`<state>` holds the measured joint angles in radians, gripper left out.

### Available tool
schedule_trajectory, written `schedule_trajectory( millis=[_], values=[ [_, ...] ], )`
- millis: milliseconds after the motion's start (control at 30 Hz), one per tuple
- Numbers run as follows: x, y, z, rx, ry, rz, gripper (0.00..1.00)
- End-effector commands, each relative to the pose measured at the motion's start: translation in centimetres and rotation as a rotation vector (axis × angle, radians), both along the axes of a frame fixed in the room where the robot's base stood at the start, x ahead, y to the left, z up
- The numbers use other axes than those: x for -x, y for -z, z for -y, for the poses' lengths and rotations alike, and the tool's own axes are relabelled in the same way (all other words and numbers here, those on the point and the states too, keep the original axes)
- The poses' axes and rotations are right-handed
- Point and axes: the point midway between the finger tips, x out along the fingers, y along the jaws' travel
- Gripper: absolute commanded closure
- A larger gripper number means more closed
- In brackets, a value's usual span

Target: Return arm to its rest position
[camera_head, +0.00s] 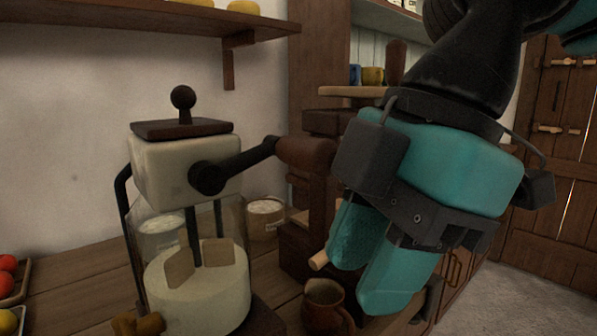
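My gripper (366,284) hangs from my arm at the right of the head view, pointing down. Its two teal fingers are apart with a gap between them, and I see nothing held in the gap. The fingers are in front of a dark wooden stand and just above and right of a brown mug (325,306). A glass churn (195,278) with a cream-coloured head, a black crank and pale paddles in white contents stands to the left. Its crank's wooden grip (305,152) ends close to the left of my gripper's body.
The wooden counter (80,290) holds a tray of red and yellow fruit (8,280) at the left and a small tub (265,215) behind the churn. A wall shelf (140,18) is above. Wooden doors (555,150) and open floor (520,292) are at the right.

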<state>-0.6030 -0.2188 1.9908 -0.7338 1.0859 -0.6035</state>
Motion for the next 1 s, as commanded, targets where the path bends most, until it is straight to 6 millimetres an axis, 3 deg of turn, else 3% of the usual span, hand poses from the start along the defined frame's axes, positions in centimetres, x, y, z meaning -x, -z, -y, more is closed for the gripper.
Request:
schedule_trajectory(
  millis=[33,200,433,500,667,1000],
  values=[
    [-0.5,2.2,1.5,0.004,0.178,-0.073,0.65],
    [-1.1,8.4,5.7,0.010,0.697,-0.258,0.65],
    [0.3,14.5,10.6,0.023,1.252,-0.428,0.65],
    [0.0,11.5,10.2,0.019,1.223,-0.419,0.65],
    [0.1,7.7,10.1,0.021,1.218,-0.419,0.65],
    [0.1,-2.3,10.1,0.021,1.214,-0.418,0.65]
  ],
)
